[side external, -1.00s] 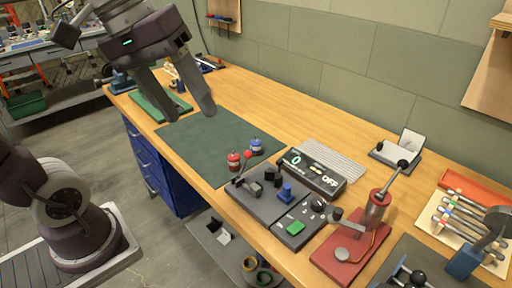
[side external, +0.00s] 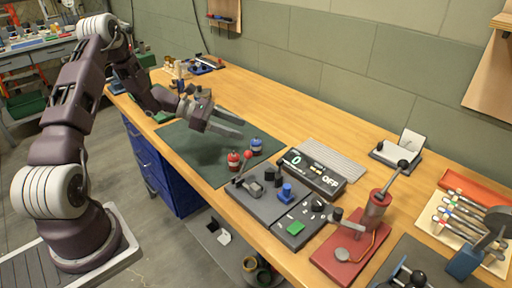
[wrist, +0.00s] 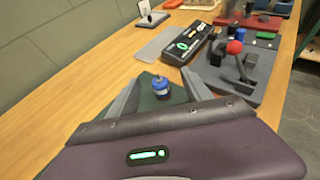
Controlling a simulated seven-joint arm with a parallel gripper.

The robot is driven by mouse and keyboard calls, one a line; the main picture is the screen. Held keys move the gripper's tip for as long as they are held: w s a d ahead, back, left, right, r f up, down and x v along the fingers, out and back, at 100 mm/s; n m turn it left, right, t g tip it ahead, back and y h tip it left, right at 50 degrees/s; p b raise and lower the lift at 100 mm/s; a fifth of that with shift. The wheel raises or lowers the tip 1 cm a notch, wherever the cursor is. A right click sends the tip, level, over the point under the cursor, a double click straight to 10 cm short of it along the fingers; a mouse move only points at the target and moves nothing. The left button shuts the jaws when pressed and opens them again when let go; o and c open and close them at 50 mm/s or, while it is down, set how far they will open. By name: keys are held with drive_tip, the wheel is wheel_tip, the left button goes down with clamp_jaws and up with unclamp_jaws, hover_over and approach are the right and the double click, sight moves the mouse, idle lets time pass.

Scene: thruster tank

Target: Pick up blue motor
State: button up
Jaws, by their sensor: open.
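The blue motor (side external: 256,145) is a small blue cylinder with a pale band, upright on the right edge of the dark green mat (side external: 193,150). In the wrist view the blue motor (wrist: 160,87) stands between and just beyond my two open fingers. My gripper (side external: 238,128) is open and empty, low over the mat, with its fingers pointing right toward the motor. The gripper also shows in the wrist view (wrist: 157,90).
A grey fixture plate (side external: 262,203) with a red-knobbed lever lies to the right of the motors. Behind it is a black box with a display (side external: 313,173). A red press (side external: 375,212) stands further right. The wooden bench behind the mat is clear.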

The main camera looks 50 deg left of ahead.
sight(256, 145)
wheel_tip(256, 145, down, 4)
drive_tip(key=shift+w+d+f, duration=0.1)
drive_tip(key=shift+d+f, duration=0.05)
drive_tip(key=shift+f, duration=0.1)
drive_tip(key=x, duration=0.6)
drive_tip(key=shift+w+f, duration=0.3)
drive_tip(key=shift+w, duration=0.2)
clamp_jaws()
